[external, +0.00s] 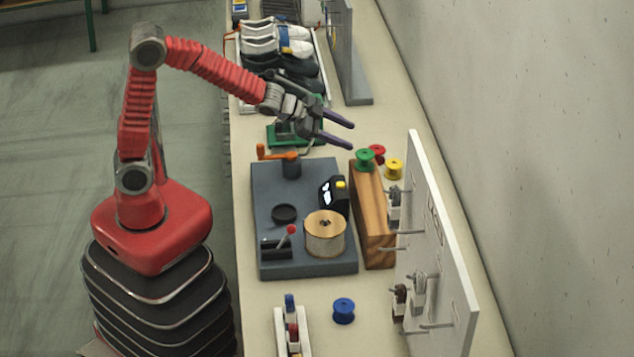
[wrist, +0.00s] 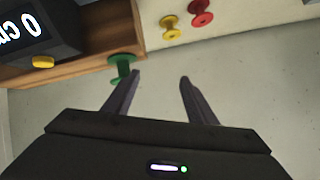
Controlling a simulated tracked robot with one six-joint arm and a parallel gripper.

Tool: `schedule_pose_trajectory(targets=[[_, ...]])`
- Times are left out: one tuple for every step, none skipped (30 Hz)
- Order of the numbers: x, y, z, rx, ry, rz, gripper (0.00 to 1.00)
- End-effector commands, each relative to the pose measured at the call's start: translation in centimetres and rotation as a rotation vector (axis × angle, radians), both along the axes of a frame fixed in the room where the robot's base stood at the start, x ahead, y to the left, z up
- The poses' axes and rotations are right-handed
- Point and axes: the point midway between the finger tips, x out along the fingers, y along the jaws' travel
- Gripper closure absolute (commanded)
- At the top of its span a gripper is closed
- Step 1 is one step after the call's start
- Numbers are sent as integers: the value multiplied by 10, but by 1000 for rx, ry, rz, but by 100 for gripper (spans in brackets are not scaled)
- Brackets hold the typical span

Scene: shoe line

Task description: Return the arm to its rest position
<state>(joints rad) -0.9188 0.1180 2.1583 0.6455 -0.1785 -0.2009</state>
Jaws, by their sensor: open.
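My gripper (external: 341,130) is open and empty. It hangs above the bench, a little behind the green spool (external: 365,159). In the wrist view its two dark fingers (wrist: 158,90) are spread apart with nothing between them. My red arm reaches from the left out over the bench, bent high at the elbow and sloping down to the gripper. In the wrist view the green spool (wrist: 122,67) shows just left of the left fingertip; I cannot tell the exact gap.
A grey winding station (external: 262,215) with an orange crank and a large spool (external: 325,234) stands beside a wooden block (external: 370,215). A white pegboard (external: 440,240) stands upright at right. Shoes (external: 275,40) fill a rack behind.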

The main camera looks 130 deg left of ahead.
Motion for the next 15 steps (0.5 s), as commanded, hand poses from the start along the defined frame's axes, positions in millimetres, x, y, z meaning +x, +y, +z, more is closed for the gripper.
schedule_pose_trajectory(targets=[[7, -17, 8, -2, 5, -10, 48], [9, -26, 12, -7, 10, -13, 48], [12, -39, 16, -13, 18, -16, 48], [15, -49, 19, -18, 24, -21, 48], [17, -59, 22, -23, 29, -25, 48], [19, -73, 26, -32, 36, -29, 48], [20, -84, 30, -39, 41, -35, 48], [21, -95, 32, -46, 48, -39, 48], [22, -110, 35, -56, 55, -47, 48], [23, -121, 38, -63, 60, -53, 48], [23, -133, 40, -71, 66, -59, 48], [23, -148, 42, -83, 74, -67, 48], [22, -159, 45, -91, 79, -74, 48], [21, -170, 46, -101, 87, -82, 48], [20, -186, 48, -113, 95, -92, 48]])
